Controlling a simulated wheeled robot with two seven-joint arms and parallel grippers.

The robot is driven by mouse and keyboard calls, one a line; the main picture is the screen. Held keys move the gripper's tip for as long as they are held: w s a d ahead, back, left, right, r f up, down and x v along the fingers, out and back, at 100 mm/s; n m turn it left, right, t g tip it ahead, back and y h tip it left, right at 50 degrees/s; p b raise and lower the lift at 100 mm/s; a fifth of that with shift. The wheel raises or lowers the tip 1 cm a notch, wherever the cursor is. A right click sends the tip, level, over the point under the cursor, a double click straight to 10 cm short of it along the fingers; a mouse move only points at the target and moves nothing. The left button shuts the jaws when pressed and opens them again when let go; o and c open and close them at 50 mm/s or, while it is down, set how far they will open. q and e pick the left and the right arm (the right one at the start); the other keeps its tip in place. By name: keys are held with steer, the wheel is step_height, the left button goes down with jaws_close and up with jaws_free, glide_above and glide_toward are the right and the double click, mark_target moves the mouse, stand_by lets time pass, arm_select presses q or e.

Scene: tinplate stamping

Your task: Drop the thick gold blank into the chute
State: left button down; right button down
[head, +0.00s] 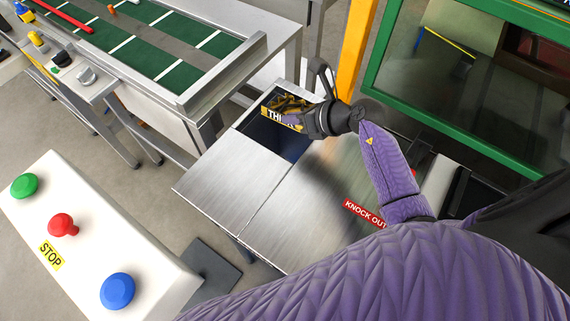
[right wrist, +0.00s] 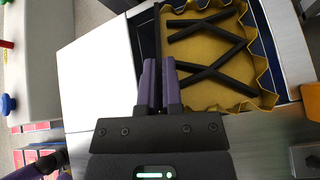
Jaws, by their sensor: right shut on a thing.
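The gold blank (head: 285,104) has a crimped edge and dark crossing bars. In the head view it is at the mouth of the dark chute (head: 262,131), behind a label that starts "THI". My right gripper (head: 295,119) is over that opening, partly hiding both. In the right wrist view the blank (right wrist: 207,91) fills the top right, and my right gripper (right wrist: 159,66) is shut on its near-left side. The chute's inside is mostly hidden. A dark and purple part at the lower left of the right wrist view looks like my left gripper (right wrist: 42,166); its fingers are unclear.
A metal table (head: 235,178) surrounds the opening, with a red "KNOCK OUT" label (head: 364,213). A white console (head: 85,230) with green, red and blue buttons stands at the left. A green-framed machine (head: 455,140) is at the right. A green-topped table (head: 165,65) is behind.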

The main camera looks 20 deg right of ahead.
steer(key=shift+f, duration=0.2)
steer(key=c, duration=0.7)
jaws_free()
steer(key=p+v, duration=0.2)
steer(key=v, duration=0.8)
steer(key=shift+p, duration=0.35)
